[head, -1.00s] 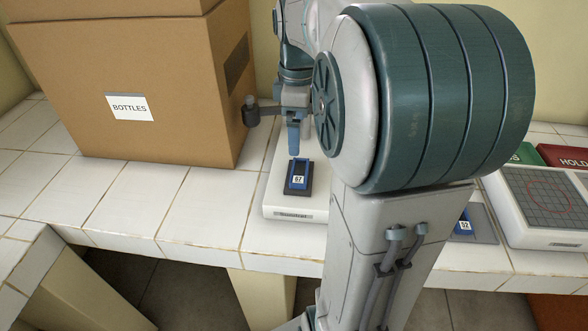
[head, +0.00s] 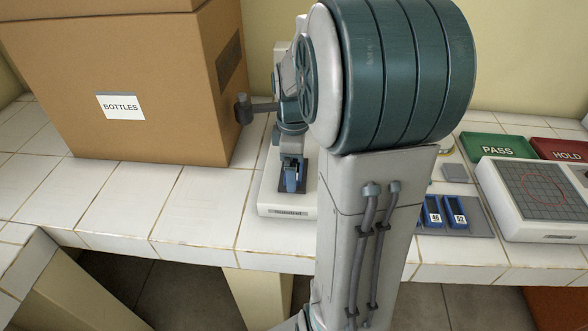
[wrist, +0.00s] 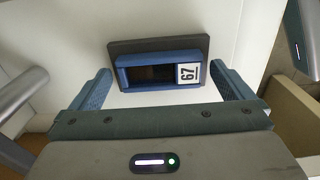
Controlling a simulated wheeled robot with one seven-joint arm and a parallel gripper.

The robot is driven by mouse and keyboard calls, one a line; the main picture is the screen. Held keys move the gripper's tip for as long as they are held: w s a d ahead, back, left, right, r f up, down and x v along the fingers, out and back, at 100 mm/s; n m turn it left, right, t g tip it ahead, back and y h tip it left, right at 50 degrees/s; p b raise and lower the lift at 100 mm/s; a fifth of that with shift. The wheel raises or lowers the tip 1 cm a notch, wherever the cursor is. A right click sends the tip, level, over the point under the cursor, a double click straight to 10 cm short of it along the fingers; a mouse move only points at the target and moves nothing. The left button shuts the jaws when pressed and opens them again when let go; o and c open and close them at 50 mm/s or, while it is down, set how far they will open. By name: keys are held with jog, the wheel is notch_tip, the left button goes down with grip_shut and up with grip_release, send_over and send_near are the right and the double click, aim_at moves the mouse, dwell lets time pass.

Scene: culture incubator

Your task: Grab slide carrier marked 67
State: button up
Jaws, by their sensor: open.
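The slide carrier marked 67 (wrist: 157,72) is a blue frame with a dark opening and a white label, seen in the wrist view. It lies on a dark pad (wrist: 150,46) on a white device (head: 287,211). My gripper (wrist: 161,88) is open, with one blue finger on each side of the carrier's near end and the carrier between or just beyond the tips. I cannot tell whether the fingers touch it. In the head view my gripper (head: 291,179) is down over the carrier and hides most of it.
Two other blue carriers, one labelled 46 (head: 432,213) and one labelled 52 (head: 456,213), sit on a grey plate to the right. A BOTTLES box (head: 120,90) stands left. A gridded device (head: 540,195), a green PASS tray (head: 498,147) and a red HOLD tray (head: 562,149) are far right.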

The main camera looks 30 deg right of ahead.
jog(key=c, duration=0.9)
jog(key=shift+r, duration=0.1)
jog(key=shift+c, duration=0.2)
